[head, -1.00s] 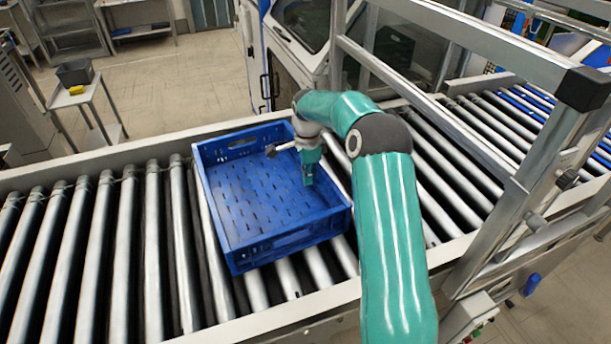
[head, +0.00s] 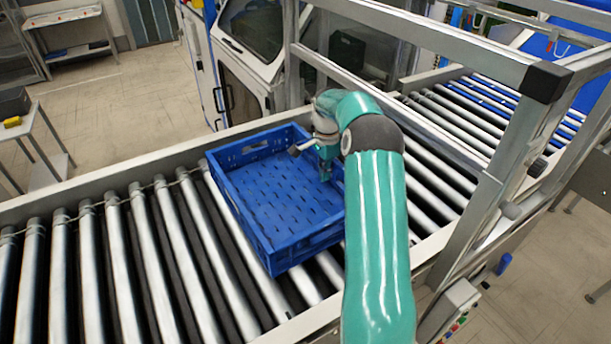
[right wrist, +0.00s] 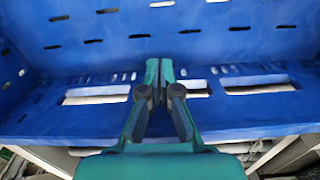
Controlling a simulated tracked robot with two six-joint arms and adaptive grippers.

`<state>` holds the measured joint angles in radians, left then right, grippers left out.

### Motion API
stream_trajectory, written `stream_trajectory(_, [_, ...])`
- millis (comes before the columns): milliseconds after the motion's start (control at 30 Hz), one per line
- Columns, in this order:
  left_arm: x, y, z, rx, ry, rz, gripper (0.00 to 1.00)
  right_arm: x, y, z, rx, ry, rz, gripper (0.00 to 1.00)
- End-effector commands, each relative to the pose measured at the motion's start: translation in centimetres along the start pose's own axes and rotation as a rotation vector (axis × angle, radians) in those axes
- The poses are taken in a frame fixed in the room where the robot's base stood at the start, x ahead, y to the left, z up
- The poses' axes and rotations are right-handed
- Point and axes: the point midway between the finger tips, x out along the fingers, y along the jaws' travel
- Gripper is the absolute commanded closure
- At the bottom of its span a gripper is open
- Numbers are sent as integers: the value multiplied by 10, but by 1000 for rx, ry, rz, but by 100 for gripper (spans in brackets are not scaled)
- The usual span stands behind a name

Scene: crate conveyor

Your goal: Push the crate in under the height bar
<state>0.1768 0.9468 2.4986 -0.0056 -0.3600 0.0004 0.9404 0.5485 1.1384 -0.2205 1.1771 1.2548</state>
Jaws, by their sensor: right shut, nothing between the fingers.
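The blue crate (head: 281,255) sits on the conveyor rollers, left of a grey metal frame. The frame's lower crossbar (head: 385,102), which looks like the height bar, spans the conveyor to the right of the crate. My right gripper (head: 325,172) reaches down inside the crate at its right side, close to the right wall. In the right wrist view its fingers (right wrist: 160,75) are shut and empty, in front of the crate's slotted blue plastic (right wrist: 225,45). Whether the fingertips touch the crate is unclear. My left gripper is not in view.
Rollers (head: 100,270) lie bare to the left of the crate. More rollers (head: 430,190) run on under the frame to the right. A frame post (head: 485,215) stands at the near side. A windowed machine (head: 255,75) stands behind the conveyor.

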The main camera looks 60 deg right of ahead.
Motion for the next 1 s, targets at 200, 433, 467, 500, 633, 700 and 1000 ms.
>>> stream_trajectory(200, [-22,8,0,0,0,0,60,-2,1,-45,3,0,1,100])
stream_trajectory(433, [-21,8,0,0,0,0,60,0,0,-49,-1,0,0,100])
stream_trajectory(467, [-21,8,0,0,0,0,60,0,0,-49,-1,0,0,100])
stream_trajectory(500, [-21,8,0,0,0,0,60,0,0,-48,-1,0,0,100])
stream_trajectory(633, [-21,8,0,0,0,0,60,0,0,-48,-1,0,0,100])
stream_trajectory(700, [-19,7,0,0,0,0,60,1,0,-46,-2,0,-1,100])
stream_trajectory(1000, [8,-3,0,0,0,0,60,7,6,-11,-4,-1,-1,100])
